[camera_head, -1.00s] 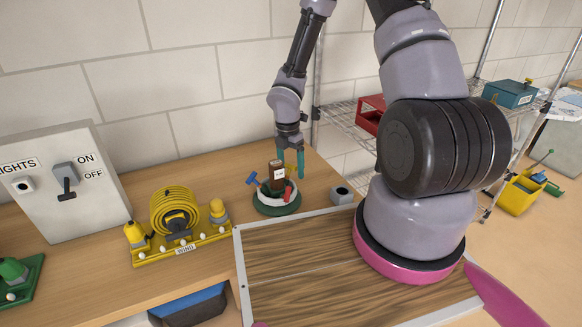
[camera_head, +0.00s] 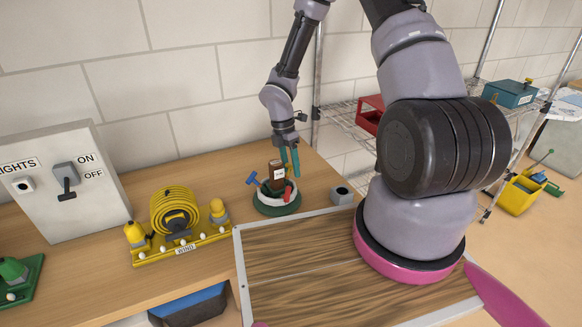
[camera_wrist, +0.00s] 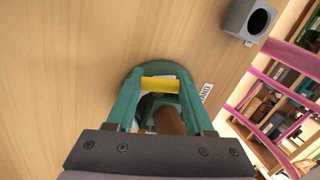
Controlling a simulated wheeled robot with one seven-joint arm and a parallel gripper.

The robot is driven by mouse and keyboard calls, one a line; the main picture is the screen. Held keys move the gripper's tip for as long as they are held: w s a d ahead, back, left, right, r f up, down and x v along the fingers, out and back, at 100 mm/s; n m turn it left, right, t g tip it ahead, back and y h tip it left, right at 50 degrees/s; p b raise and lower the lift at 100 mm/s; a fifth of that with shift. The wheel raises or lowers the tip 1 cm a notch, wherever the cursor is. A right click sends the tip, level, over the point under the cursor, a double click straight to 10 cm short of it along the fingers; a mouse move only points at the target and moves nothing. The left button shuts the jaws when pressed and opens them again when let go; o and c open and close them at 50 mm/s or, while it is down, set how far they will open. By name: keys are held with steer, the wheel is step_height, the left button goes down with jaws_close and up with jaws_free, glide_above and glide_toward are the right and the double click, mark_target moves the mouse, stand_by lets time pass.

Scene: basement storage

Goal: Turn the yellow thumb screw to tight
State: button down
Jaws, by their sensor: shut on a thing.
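The yellow thumb screw (camera_wrist: 160,84) shows in the wrist view as a yellow bar between the green fingertips. My gripper (camera_wrist: 160,80) is shut on it, one finger at each end. In the head view my gripper (camera_head: 290,165) reaches down at the right back of a round fixture (camera_head: 277,208) with a green base and white ring. The thumb screw is hidden there, and its tightness cannot be told. The fixture carries a dark brown bottle-like piece (camera_head: 276,178), a blue T-shaped handle (camera_head: 254,179) and a red handle (camera_head: 288,194).
A small grey box (camera_head: 342,195) sits right of the fixture. A yellow hose stand (camera_head: 180,245) and the lights switch box (camera_head: 65,185) stand to the left. A framed wooden board (camera_head: 290,270) lies in front. A wire shelf (camera_head: 345,118) is behind at right.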

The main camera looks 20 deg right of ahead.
steer(key=m+g, duration=0.2)
steer(key=m, duration=0.1)
steer(key=shift+m+g+h, duration=0.4)
steer(key=m+g, duration=0.3)
steer(key=m, duration=0.1)
steer(key=shift+m, duration=0.3)
steer(key=m+g+y, duration=0.2)
steer(key=m+g, duration=0.1)
steer(key=m, duration=0.2)
steer(key=shift+f, duration=0.1)
steer(key=m+y, duration=0.1)
steer(key=m, duration=0.1)
steer(key=m+g+y, duration=0.1)
steer(key=m, duration=0.1)
steer(key=shift+m+g+y, duration=0.3)
steer(key=shift+y, duration=0.1)
steer(key=shift+c, duration=1.4)
jaws_free()
